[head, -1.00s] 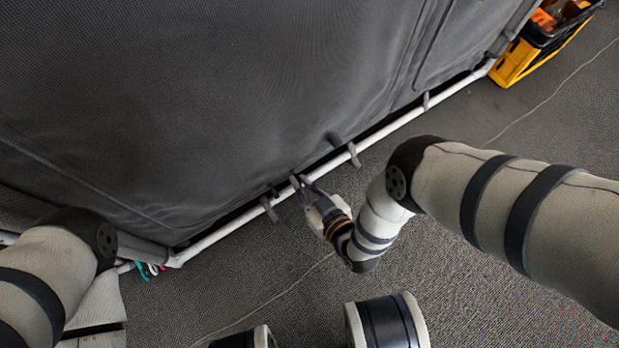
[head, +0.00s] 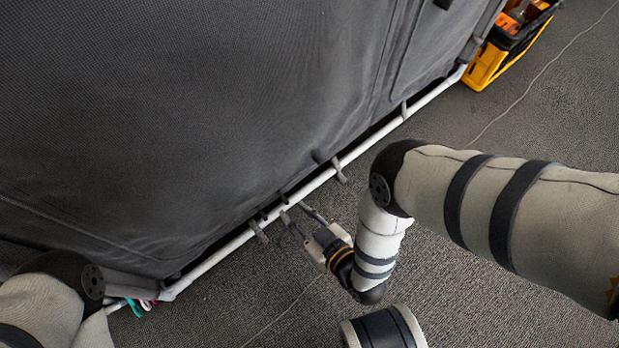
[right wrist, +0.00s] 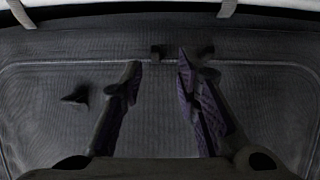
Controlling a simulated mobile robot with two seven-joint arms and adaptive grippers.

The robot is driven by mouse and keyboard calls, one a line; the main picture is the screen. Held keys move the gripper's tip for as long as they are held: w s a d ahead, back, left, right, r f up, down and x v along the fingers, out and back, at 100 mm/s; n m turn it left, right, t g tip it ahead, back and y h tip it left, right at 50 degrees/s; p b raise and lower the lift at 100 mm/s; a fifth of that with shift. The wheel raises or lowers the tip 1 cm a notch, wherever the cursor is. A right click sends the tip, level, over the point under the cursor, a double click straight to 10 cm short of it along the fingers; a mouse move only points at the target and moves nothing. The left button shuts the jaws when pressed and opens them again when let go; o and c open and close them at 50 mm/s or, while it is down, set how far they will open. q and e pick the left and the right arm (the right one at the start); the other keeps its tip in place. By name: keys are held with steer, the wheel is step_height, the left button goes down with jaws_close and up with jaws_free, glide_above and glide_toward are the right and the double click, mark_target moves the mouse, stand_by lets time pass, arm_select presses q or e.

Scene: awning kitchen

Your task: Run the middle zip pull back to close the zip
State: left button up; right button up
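A dark grey fabric wall (head: 200,110) fills the upper left of the head view. In the right wrist view a thin pale seam (right wrist: 260,64), which looks like the zip, runs across the dark fabric. A third dark tab (right wrist: 77,96) lies lower left. I cannot tell which is the middle pull. My right gripper (head: 294,209) is open by the pole; nothing shows held in its fingers (right wrist: 159,60).
A white pole (head: 215,260) runs along the fabric's lower edge, with grey loops (head: 338,168) around it. A yellow and black crate (head: 490,62) stands at the upper right. Small coloured items (head: 140,304) lie by the pole's lower left end. Grey carpet (head: 540,130) is clear at right.

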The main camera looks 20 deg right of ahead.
steer(key=v, duration=0.8)
steer(key=shift+s, duration=0.15)
